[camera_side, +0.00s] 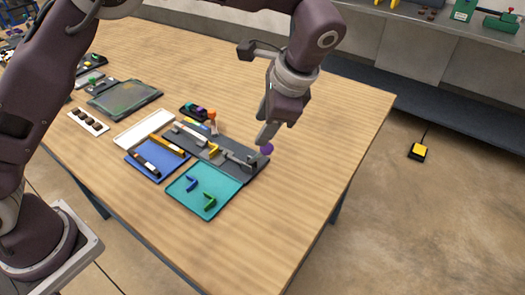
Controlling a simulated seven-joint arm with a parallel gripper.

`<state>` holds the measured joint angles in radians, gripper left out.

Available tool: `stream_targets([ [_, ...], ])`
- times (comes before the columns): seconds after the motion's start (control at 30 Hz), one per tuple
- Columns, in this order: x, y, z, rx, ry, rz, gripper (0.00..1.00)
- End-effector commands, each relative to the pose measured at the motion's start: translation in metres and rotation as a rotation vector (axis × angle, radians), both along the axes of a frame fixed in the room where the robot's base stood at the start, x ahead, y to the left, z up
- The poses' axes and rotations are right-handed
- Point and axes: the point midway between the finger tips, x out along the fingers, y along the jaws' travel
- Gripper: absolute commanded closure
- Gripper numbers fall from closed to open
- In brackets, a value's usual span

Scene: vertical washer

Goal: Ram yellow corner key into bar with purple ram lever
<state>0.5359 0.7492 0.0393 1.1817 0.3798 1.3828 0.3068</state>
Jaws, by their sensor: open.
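The purple knob (268,149) of the ram lever is at the right end of a dark grey fixture (243,171). A small yellow corner key (213,149) is on the fixture, left of the ram parts. A pale bar (189,134) lies along the fixture's left part, its right end near the yellow key. Whether the key is inside the bar's end is too small to tell. My gripper (265,138) is open, pointing down just above and left of the purple knob. I cannot tell whether it touches the knob. Its fingers hide part of the lever area.
A teal tray (184,207) in front holds a blue and a green corner key. A blue tray (145,172) holds bars; an empty white tray (140,131) lies behind it. An orange-topped part (212,117) stands behind the fixture. The table's right side is clear.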

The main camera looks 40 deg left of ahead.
Motion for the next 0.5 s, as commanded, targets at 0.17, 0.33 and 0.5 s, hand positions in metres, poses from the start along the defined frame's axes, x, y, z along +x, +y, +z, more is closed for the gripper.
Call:
stream_targets([
  [0.17,0.009,-0.019,-0.038,0.073,0.041,-0.071,0.55],
  [0.33,0.010,-0.005,-0.064,0.076,0.045,-0.073,0.55],
  [0.5,0.013,0.009,-0.090,0.074,0.042,-0.072,0.55],
])
